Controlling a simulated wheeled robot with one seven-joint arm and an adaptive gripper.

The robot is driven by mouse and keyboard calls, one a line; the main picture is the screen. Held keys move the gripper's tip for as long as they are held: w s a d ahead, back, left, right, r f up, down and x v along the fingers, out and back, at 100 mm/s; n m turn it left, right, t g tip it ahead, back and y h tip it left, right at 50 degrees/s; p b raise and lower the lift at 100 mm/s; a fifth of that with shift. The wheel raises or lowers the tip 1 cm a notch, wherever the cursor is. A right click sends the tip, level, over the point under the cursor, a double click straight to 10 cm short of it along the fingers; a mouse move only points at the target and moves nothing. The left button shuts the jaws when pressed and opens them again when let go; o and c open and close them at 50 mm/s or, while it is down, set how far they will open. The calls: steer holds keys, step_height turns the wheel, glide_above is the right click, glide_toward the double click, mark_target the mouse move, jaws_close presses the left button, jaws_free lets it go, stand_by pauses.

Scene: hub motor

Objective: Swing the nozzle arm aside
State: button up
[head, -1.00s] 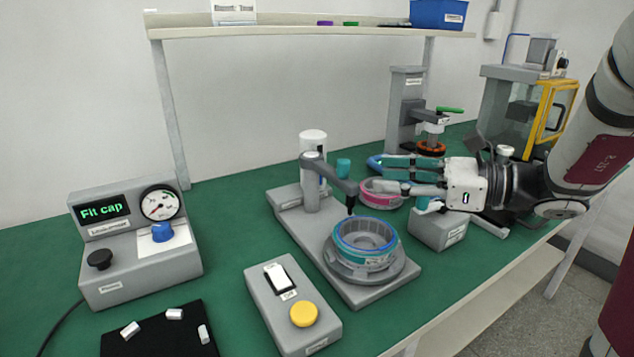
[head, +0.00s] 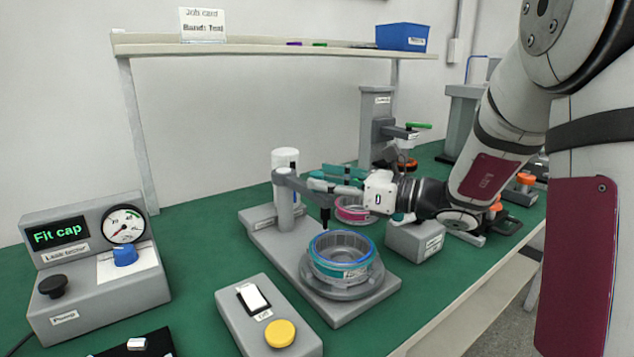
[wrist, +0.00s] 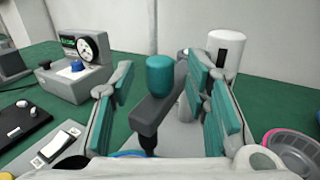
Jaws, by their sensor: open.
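The grey nozzle arm (head: 305,186) reaches from its post out over the ring-shaped housing (head: 342,255), with the dark nozzle (head: 325,217) pointing down at the housing's rear edge. In the wrist view, the arm (wrist: 155,112) carries an upright teal knob (wrist: 160,76). My gripper (head: 322,180) is open at the nozzle arm. In the wrist view, the teal-padded fingers (wrist: 158,92) stand either side of the knob and arm, with gaps visible on both sides. In the head view, the fingers hide most of the knob.
A white cylinder (head: 285,160) stands behind the arm's post. A pink-rimmed bowl (head: 352,212) and a grey block (head: 415,238) lie to the right. A switch box with a yellow button (head: 280,333) is in front. A gauge box (head: 92,265) stands at left, with clear green bench between.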

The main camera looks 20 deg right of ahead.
steer(key=shift+x, duration=1.25)
jaws_close()
